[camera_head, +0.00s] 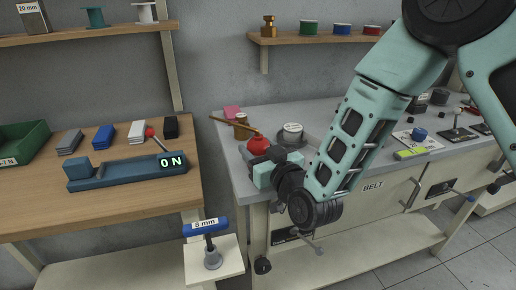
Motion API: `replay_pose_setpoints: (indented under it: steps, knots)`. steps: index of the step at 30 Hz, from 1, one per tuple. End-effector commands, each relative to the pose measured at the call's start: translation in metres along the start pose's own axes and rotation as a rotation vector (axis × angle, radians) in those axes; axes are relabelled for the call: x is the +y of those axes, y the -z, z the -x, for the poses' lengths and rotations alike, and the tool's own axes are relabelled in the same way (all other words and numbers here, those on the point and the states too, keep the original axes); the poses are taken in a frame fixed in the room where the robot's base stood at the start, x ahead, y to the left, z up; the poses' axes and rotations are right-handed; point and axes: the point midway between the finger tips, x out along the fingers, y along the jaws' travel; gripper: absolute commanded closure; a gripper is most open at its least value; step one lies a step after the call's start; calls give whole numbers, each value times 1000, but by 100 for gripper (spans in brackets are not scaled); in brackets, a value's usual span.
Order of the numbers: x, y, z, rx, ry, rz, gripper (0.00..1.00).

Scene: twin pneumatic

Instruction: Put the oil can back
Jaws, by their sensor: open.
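The oil can (258,145) is red with a long thin brass-coloured spout that points up and to the left. It stands at the left end of the grey workbench (320,118), and its lower part is hidden behind my gripper. My gripper (264,168) is teal, at the end of a dark wrist, and is open. It is right at the can in the picture. I cannot tell whether its fingers are around the can or only in front of it.
A brown jar (241,127), a pink block (232,112) and a grey tin (291,134) stand close behind the can. A small stand with an "8 mm" tool (207,228) is between the benches.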

Motion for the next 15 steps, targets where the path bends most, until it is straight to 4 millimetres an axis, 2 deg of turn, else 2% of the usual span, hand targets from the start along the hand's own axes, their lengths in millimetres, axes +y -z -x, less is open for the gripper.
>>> replay_pose_setpoints:
  steps: [1, 2, 13, 15]
  knots:
    - [0, 0, 0, -1, 0, 0, 34]
    - [0, 0, 0, -1, 0, 0, 29]
    - [0, 5, 0, -1, 0, 0, 29]
    - [0, 2, 8, -2, 1, 1, 29]
